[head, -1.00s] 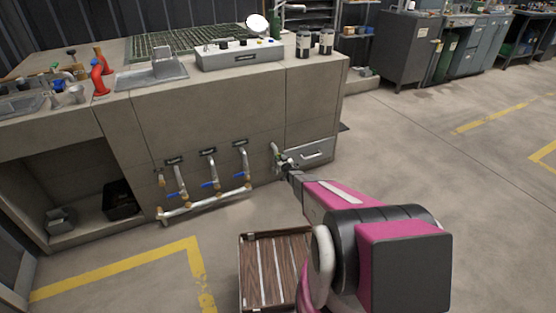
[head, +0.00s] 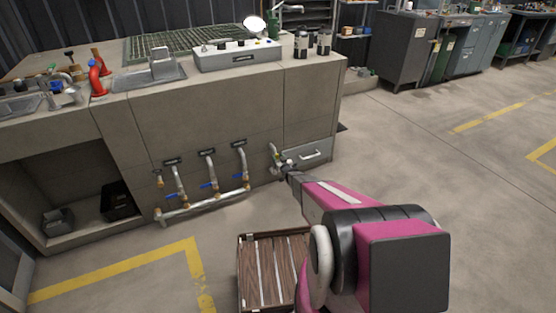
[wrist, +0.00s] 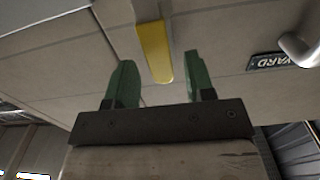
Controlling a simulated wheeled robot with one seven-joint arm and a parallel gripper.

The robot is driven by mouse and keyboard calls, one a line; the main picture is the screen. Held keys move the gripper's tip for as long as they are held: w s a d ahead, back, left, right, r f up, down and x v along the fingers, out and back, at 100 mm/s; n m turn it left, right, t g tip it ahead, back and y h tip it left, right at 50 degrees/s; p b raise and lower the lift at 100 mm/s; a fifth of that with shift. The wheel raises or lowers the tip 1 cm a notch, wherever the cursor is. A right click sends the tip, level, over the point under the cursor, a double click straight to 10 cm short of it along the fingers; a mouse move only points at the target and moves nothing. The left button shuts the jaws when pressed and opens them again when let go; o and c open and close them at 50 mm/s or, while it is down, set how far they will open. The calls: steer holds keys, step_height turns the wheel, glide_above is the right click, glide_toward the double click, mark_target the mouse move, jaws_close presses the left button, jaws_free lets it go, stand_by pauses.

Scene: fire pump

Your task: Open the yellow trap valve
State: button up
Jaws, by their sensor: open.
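The yellow trap valve handle (wrist: 155,50) shows in the wrist view as a flat yellow lever, its rounded end pointing toward my gripper. My gripper (wrist: 159,63) is open, with one green finger on each side of the lever's end in the picture. A gap shows on both sides, and the lever is not clasped. How deep it sits between the fingers I cannot tell. In the head view my gripper (head: 284,164) is at the lower right of the bench front, by a short pipe (head: 274,152). The yellow handle is too small or hidden there.
Several pipes with blue-handled valves (head: 208,186) run down the bench front to a low horizontal pipe (head: 205,203), left of my gripper. A slatted wooden crate (head: 268,262) stands on the floor in front.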

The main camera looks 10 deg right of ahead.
steer(key=v, duration=1)
steer(key=shift+s, duration=0.25)
steer(key=s+d+r+m+g+h, duration=0.3)
steer(key=s+r+g+h, duration=0.4)
steer(key=r, duration=0.6)
steer(key=s+a+r+g, duration=0.2)
steer(key=s+r, duration=0.3)
steer(key=s, duration=0.4)
steer(key=s+a+r+g+y, duration=0.1)
steer(key=s+r+g, duration=0.3)
steer(key=s, duration=0.6)
steer(key=s+a+r+g, duration=0.3)
steer(key=s+r+g, duration=0.1)
steer(key=s, duration=0.5)
steer(key=shift+s+r, duration=0.35)
steer(key=shift+r, duration=0.45)
